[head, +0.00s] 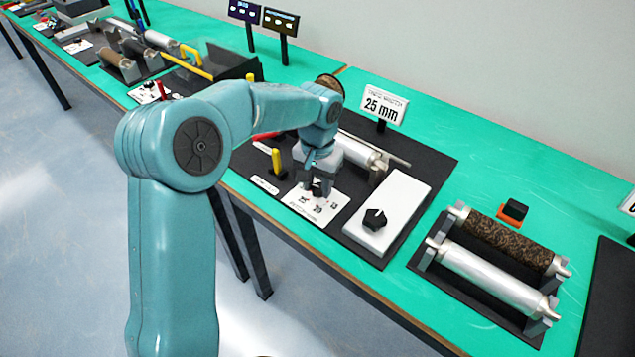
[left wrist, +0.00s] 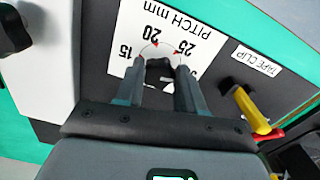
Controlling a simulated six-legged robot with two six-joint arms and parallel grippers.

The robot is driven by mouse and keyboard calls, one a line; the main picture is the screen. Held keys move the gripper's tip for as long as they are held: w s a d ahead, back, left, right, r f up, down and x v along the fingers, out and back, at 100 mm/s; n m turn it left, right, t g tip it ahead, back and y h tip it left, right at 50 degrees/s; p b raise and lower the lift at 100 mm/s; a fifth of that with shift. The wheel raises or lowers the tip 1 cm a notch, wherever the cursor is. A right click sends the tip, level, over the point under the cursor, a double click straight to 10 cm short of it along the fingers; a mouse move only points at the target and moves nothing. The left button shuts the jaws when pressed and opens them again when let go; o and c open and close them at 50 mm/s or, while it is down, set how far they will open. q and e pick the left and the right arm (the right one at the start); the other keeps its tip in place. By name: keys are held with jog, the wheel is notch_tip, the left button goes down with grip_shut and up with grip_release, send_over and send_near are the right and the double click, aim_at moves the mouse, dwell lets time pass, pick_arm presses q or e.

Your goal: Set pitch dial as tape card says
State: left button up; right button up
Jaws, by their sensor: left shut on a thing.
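The tape card (head: 385,105) stands behind the machine and reads "25 mm". The white pitch dial plate (head: 325,210) lies on the dark base; in the left wrist view the plate (left wrist: 205,30) shows 15, 20, 25 and "PITCH mm", upside down, with small red marks along an arc. My left gripper (head: 319,188) reaches down over the plate. In the left wrist view its fingers (left wrist: 160,75) are shut on the dark dial knob (left wrist: 158,70), which they partly hide. I cannot tell which number the knob points to. My right gripper is not in view.
A white box (head: 408,193) with a black knob (head: 375,219) stands beside the dial plate. A yellow lever (head: 277,160) is on its other side, near a "TAPE CLIP" label (left wrist: 255,61). A metal roller (head: 360,150) lies behind. A two-roller stand (head: 490,280) is at right.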

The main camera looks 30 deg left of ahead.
aim_at(320, 189)
pick_arm(q)
jog(key=n, duration=0.4)
jog(key=shift+w+r+n, duration=0.1)
jog(key=shift+n, duration=0.2)
jog(key=n, duration=0.4)
jog(key=shift+d+n+b, duration=0.1)
jog(key=shift+n+b, duration=0.2)
jog(key=shift+n, duration=0.1)
jog(key=shift+w, duration=0.1)
jog(key=o, duration=1)
jog(key=shift+o, duration=0.2)
notch_tip(320, 189, up, 16)
jog(key=p, duration=0.2)
jog(key=shift+r, duration=0.2)
